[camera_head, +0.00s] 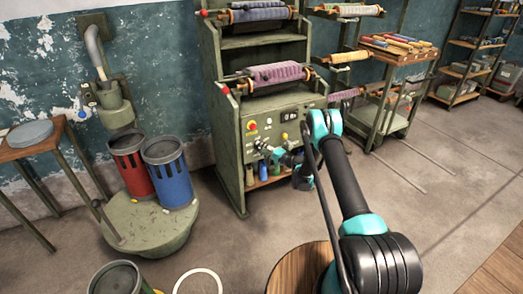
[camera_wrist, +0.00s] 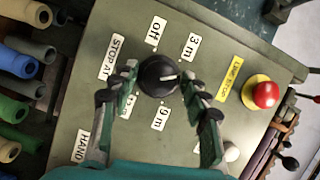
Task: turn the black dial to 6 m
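The round black dial (camera_wrist: 155,82) is on the green panel in the middle of the wrist view. Its white mark points right, toward my right-hand finger. An "off" label (camera_wrist: 155,31) is above it, a "3 m" label (camera_wrist: 189,46) at upper right and a "9 m" label (camera_wrist: 160,117) below. No "6 m" label is readable; my fingers cover parts of the panel beside the dial. My gripper (camera_wrist: 158,80) is open, one finger on each side of the dial; contact cannot be told. In the head view my gripper (camera_head: 266,151) is at the machine's front panel.
A red button (camera_wrist: 265,94) on a yellow base is right of the dial, near a yellow label (camera_wrist: 229,77). A "STOP AT" label (camera_wrist: 112,57) is at left. Coloured rolls (camera_wrist: 14,108) lie beyond the panel's left edge. Red and blue bins (camera_head: 168,180) stand left of the machine.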

